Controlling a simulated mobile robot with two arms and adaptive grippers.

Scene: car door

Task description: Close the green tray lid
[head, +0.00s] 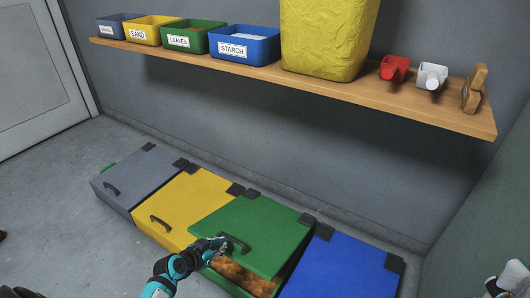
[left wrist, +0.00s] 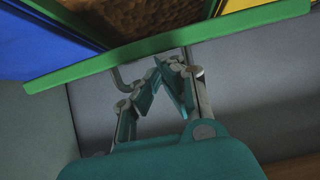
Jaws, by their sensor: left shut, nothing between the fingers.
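The green tray lid (head: 255,232) is tilted open, its front edge raised above the green bin, with a dark handle (head: 233,244) near that edge. Brown contents (head: 242,275) show in the gap beneath it. My left gripper (head: 221,243) is at the lid's front left, right by the handle; I cannot tell whether it touches. In the left wrist view, its fingers (left wrist: 168,66) are together with nothing between them, close to a green edge (left wrist: 165,44), with brown contents beyond. A pale part at the lower right corner (head: 512,280) appears to be my right gripper, cut off by the frame.
Closed grey (head: 138,178), yellow (head: 186,205) and blue (head: 340,268) lids flank the green one. A wooden shelf (head: 400,102) above holds labelled tubs, a large yellow container (head: 325,40), red and white scoops and a wooden brush. Floor is free at the front left.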

